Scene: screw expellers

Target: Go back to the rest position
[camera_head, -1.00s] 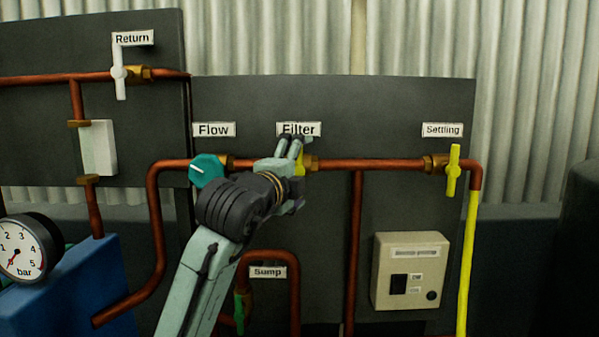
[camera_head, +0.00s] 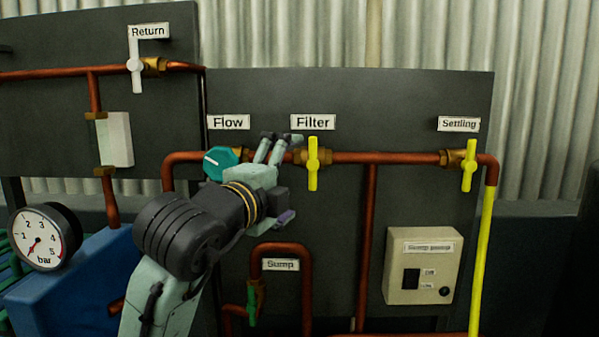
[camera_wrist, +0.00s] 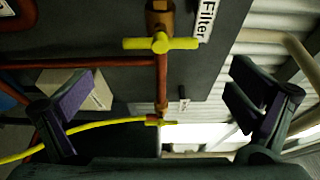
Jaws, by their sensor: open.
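My gripper (camera_head: 279,147) is open and empty in the head view, in front of the pipe between the teal Flow knob (camera_head: 221,162) and the yellow Filter valve handle (camera_head: 313,163). The Filter handle stands upright, across the pipe, and is apart from my fingers. In the wrist view my two fingers (camera_wrist: 160,110) are spread wide, with the Filter handle (camera_wrist: 161,43) beyond the gap between them. The yellow Settling handle (camera_head: 469,165) is also upright, at the right end of the pipe.
The panel carries copper pipes (camera_head: 390,158), a Sump valve with a green handle (camera_head: 252,304) and a beige switch box (camera_head: 422,265). A pressure gauge (camera_head: 42,238) and a blue block (camera_head: 75,280) stand at the left. The white Return handle (camera_head: 136,66) is at the upper left.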

